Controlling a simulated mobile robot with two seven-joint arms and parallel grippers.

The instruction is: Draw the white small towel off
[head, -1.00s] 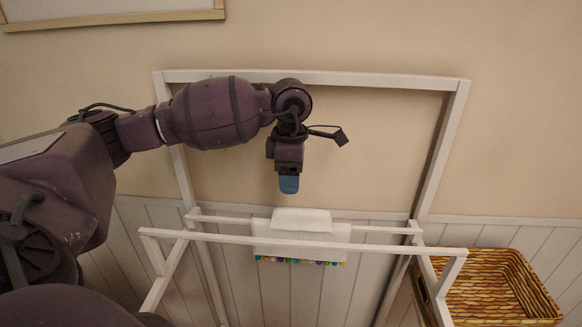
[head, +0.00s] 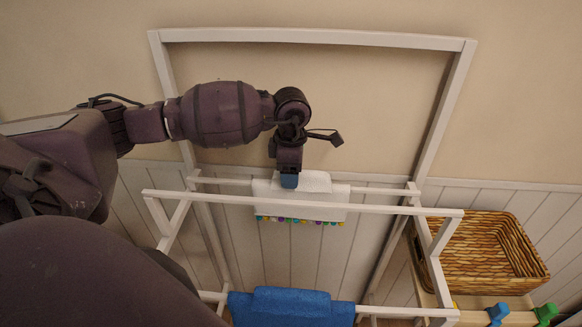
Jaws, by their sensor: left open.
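A white towel (head: 316,182) hangs folded over the back rail of a white drying rack. Its lower edge carries a row of small coloured pom-poms, seen below the front bar. My right gripper is out of view.
The white rack's front bar (head: 375,209) crosses in front of the towel. A blue towel (head: 300,307) hangs on a lower bar. A wicker basket (head: 483,253) stands at right, above blue and green pegs. A tall white frame (head: 320,38) stands behind.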

